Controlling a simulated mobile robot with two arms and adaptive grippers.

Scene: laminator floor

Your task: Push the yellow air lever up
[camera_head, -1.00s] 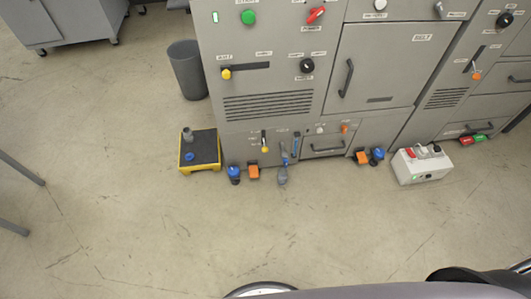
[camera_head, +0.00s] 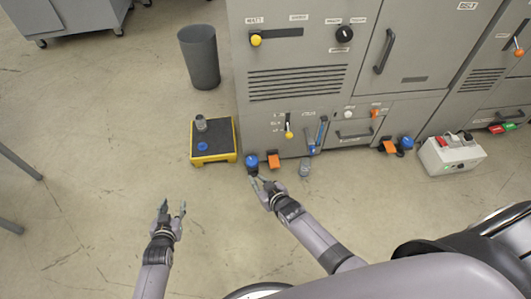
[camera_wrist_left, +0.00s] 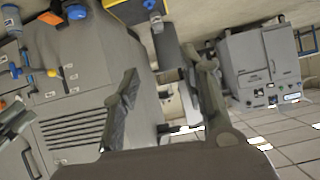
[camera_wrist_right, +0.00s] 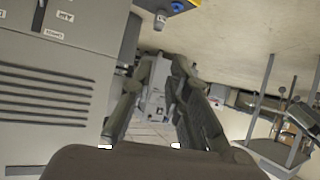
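A lever with a yellow knob (camera_head: 289,133) sits in a short vertical slot low on the grey machine; the knob is at the slot's lower end. It also appears in the left wrist view (camera_wrist_left: 53,73). Another yellow knob (camera_head: 256,40) sits at the left end of a horizontal slot higher up. The labels are too small to read surely. My right gripper (camera_head: 262,182) is open and empty, below and left of the lower lever, close to a blue-topped item. My left gripper (camera_head: 173,207) is open and empty, further left over bare floor. Neither touches a lever.
A blue-topped item (camera_head: 252,162) and an orange pedal (camera_head: 273,161) stand at the machine's foot. A blue-handled lever (camera_head: 321,132) is right of the yellow one. A yellow-rimmed step (camera_head: 213,158) and a bin (camera_head: 200,60) stand left. A white box (camera_head: 452,153) is right.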

